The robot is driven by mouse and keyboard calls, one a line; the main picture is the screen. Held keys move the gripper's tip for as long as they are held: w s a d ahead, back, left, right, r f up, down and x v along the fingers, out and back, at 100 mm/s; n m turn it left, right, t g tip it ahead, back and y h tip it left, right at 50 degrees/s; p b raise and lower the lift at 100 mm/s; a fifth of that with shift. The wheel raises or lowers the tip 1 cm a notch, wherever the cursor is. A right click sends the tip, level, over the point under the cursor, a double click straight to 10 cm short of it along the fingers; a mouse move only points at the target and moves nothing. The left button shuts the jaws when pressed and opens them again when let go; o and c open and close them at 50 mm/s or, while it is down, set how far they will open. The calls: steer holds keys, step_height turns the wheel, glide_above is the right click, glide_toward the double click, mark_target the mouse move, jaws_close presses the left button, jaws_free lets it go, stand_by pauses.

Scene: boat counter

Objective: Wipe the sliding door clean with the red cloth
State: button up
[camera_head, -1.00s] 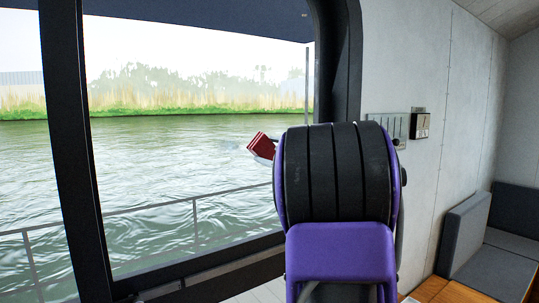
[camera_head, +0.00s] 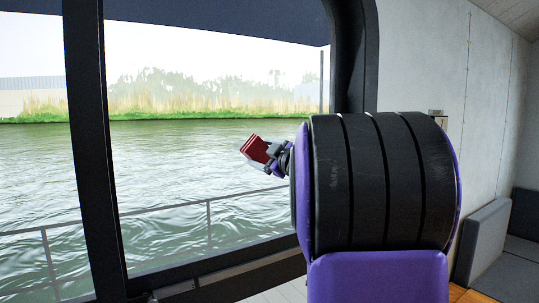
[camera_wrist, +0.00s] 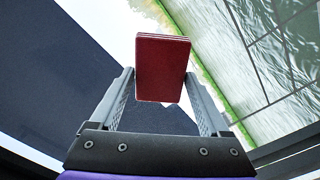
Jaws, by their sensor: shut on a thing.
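The red cloth (camera_head: 256,148) is a folded block, held tilted up in front of the door glass in the head view. My gripper (camera_head: 270,160) is shut on it; the gripper's base is partly hidden behind my arm. In the wrist view the cloth (camera_wrist: 162,68) sits between the two grey fingertips of my gripper (camera_wrist: 160,85). The sliding door (camera_head: 88,150) shows as a dark frame with large clear panes. I cannot tell whether the cloth touches the glass. No distinct dirt shows on the panes.
A pale wall (camera_head: 425,60) stands right of the door frame. A grey cushioned bench (camera_head: 482,238) is at the lower right. Outside the glass are a railing (camera_head: 208,220) and water. My arm hides the middle right.

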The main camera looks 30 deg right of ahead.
steer(key=shift+s+a+b, duration=0.1)
steer(key=shift+a+b, duration=0.65)
steer(key=shift+a, duration=2.8)
steer(key=s, duration=0.6)
steer(key=shift+d+p, duration=0.25)
steer(key=shift+p, duration=0.1)
steer(key=shift+s+r, duration=0.1)
steer(key=shift+r, duration=0.05)
steer(key=s, duration=0.3)
steer(key=shift+d, duration=0.15)
steer(key=shift+w, duration=0.1)
